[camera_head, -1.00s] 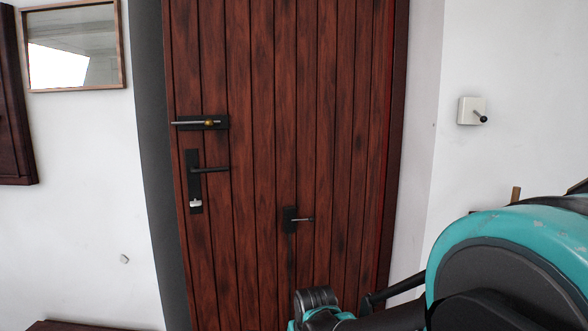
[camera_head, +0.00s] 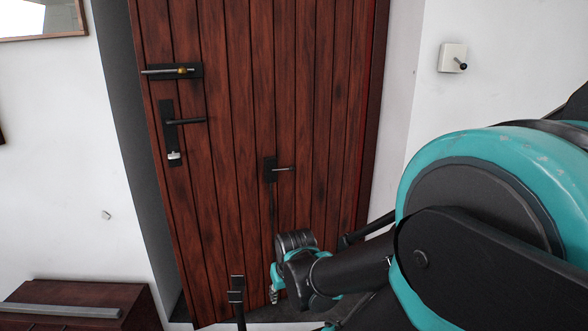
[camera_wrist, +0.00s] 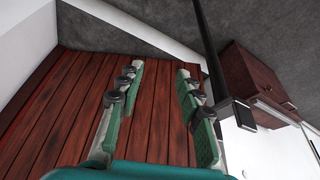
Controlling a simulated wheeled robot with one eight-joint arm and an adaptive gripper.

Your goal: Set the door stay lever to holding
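The brown plank door (camera_head: 235,120) fills the middle of the head view. A small lever (camera_head: 283,169) with a pale stem and dark tip sits on a black plate low on the door, with a dark strip running down below it. It points right, about level. I cannot tell for sure whether this is the door stay lever. A black upright rod with brackets (camera_head: 237,292) shows lower left of it, and again in the wrist view (camera_wrist: 232,112). My gripper (camera_head: 273,290) is below the small lever, apart from it. In the wrist view my gripper (camera_wrist: 158,95) is open and empty.
A sliding bolt (camera_head: 172,71) and a door handle (camera_head: 185,121) are on the door's left side. A white wall switch box with a black knob (camera_head: 453,60) is at right. A brown cabinet (camera_head: 130,298) stands lower left, also in the wrist view (camera_wrist: 245,75).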

